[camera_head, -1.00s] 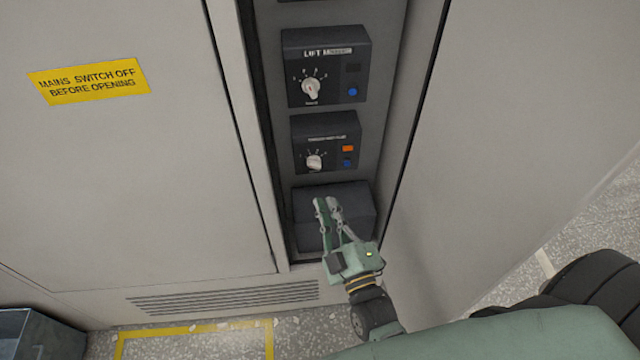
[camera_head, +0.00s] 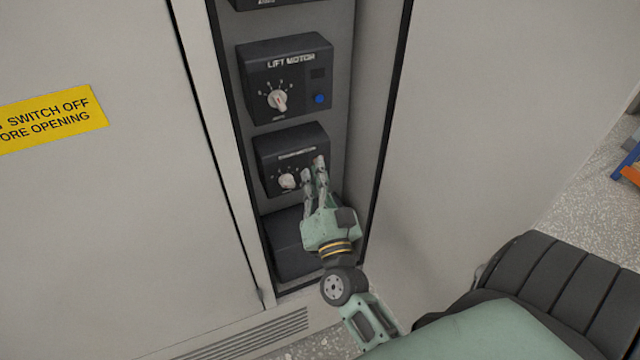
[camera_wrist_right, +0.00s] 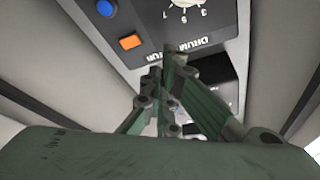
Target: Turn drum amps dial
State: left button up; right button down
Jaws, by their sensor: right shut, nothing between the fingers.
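The drum motor unit (camera_head: 270,154) is a dark box in the cabinet recess, with a white dial (camera_head: 289,181) at its lower left. My right gripper (camera_head: 313,166) is shut and empty. Its fingertips are in front of the unit's face, just right of the dial; whether they touch it I cannot tell. The fingers also show in the right wrist view (camera_wrist_right: 165,62). My left gripper is not in view.
Above is the lift motor unit (camera_head: 250,82) with its own dial (camera_head: 277,101) and blue button (camera_head: 319,98). Below is a plain dark box (camera_head: 285,250). A cabinet door with a yellow warning label (camera_head: 48,118) is left; a grey panel (camera_head: 480,110) stands right.

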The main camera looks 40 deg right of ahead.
aim_at(302, 160)
jog(key=shift+x, duration=1.15)
jog(key=shift+w+a+f, duration=0.1)
jog(key=shift+a+f, duration=0.25)
jog(key=shift+f, duration=0.25)
jog(key=shift+a+f, duration=0.35)
jog(key=shift+f, duration=0.3)
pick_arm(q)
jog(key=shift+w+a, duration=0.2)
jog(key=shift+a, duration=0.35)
pick_arm(e)
jog(key=shift+a+f, duration=0.35)
jog(key=shift+f, duration=0.2)
